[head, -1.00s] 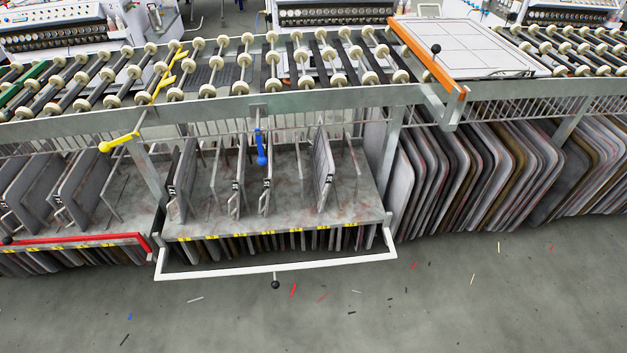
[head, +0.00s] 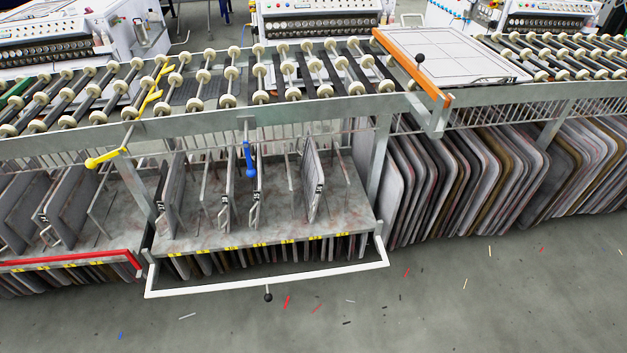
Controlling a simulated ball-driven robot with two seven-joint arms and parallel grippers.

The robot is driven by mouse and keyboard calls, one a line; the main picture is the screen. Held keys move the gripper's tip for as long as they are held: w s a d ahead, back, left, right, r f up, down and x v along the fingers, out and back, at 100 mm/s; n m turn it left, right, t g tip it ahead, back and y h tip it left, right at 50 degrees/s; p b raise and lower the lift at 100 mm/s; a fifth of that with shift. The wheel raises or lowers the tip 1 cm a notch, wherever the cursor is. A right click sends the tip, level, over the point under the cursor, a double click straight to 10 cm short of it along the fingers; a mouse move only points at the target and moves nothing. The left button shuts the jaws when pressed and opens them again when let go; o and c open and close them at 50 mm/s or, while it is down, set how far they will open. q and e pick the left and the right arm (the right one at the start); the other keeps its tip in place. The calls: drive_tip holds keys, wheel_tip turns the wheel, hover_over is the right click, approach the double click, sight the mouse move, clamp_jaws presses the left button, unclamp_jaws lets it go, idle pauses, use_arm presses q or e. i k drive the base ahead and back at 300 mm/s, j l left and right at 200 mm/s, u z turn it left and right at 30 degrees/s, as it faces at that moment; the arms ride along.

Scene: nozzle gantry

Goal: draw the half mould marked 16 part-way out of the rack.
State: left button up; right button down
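Several half moulds stand upright on the grey middle shelf of the rack (head: 200,240). One thick grey half mould (head: 312,180) stands at the right of this group with a small dark label at its front edge. Two thinner moulds with labels and wire handles, a left one (head: 226,205) and a right one (head: 255,200), stand near the shelf's middle. Another grey mould (head: 172,190) stands at the left. The label numbers are too small for me to tell surely which one reads 16. Neither of my grippers is in view.
A white bar frame (head: 220,292) with a black knob juts out in front of the shelf. A blue handle (head: 249,160) and a yellow handle (head: 105,158) hang above. Large plates (head: 430,185) are packed at right. The floor (head: 430,310) in front is clear but for scraps.

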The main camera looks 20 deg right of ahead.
sight(312, 174)
drive_tip(key=l+u, duration=0.2)
drive_tip(key=u, duration=0.65)
drive_tip(key=l+u, duration=0.25)
drive_tip(key=k+l+u, duration=0.25)
drive_tip(key=l, duration=0.2)
drive_tip(key=l+u, duration=0.25)
drive_tip(key=l, duration=0.15)
drive_tip(key=k+l+u, duration=0.25)
drive_tip(key=k+l, duration=0.2)
drive_tip(key=l, duration=0.2)
drive_tip(key=k+l+u, duration=0.1)
drive_tip(key=k+l, duration=0.15)
drive_tip(key=l, duration=0.2)
drive_tip(key=k+l, duration=0.2)
drive_tip(key=l, duration=0.2)
drive_tip(key=k+l, duration=0.25)
drive_tip(key=l, duration=0.15)
drive_tip(key=k+l+u, duration=0.1)
drive_tip(key=k+l, duration=0.15)
drive_tip(key=l, duration=0.1)
